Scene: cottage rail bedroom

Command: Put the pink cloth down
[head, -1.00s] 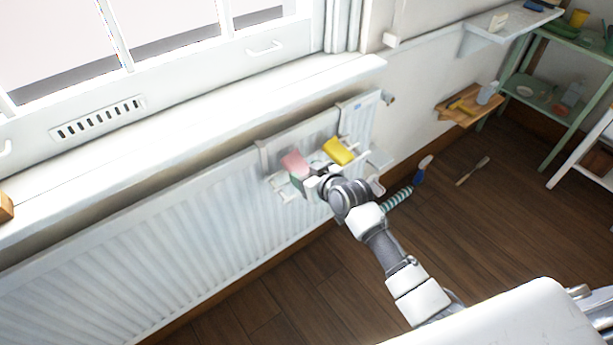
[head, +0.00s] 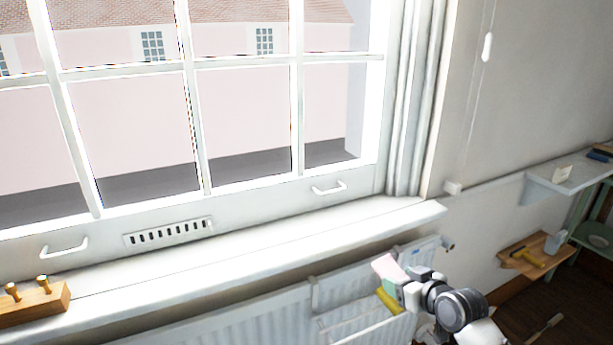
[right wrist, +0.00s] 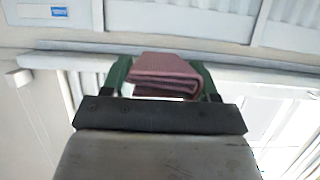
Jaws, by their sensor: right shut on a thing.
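The folded pink cloth (head: 388,266) is held in my right gripper (head: 396,282), in front of the radiator and below the window sill. In the right wrist view the pink cloth (right wrist: 166,74) sits between the two green fingers of my right gripper (right wrist: 164,82), which is shut on it. The cloth looks clear of the rack in the head view. A yellow cloth (head: 389,301) lies just below it, partly hidden by the gripper. My left gripper is not in view.
A white rack (head: 345,325) hangs on the radiator (head: 230,325). The window sill (head: 290,240) above is long and mostly bare, with a wooden peg block (head: 35,308) at its left end. A wooden wall shelf (head: 535,258) and a white shelf (head: 570,178) are to the right.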

